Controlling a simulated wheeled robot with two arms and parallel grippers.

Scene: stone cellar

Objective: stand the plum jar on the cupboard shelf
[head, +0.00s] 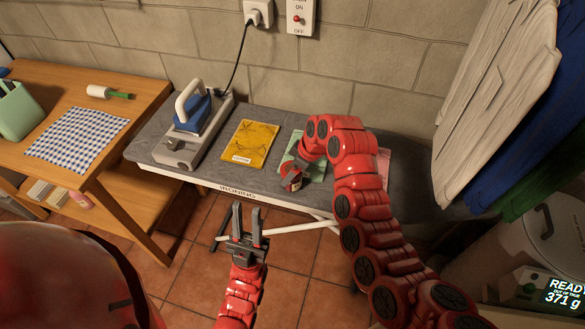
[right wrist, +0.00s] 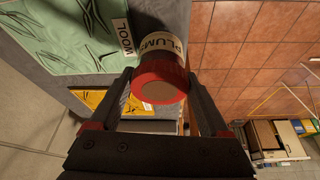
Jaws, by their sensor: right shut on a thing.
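My left gripper (head: 247,215) is open and empty, in front of the board. I cannot clearly make out the cupboard shelf.
The grey ironing board (head: 215,171) carries an iron (head: 192,110), a yellow cloth (head: 250,143) and a green cloth (right wrist: 65,40) labelled WOOL. A wooden table (head: 140,92) stands left. Clothes (head: 500,85) hang right. A wooden unit (right wrist: 266,136) shows far off.

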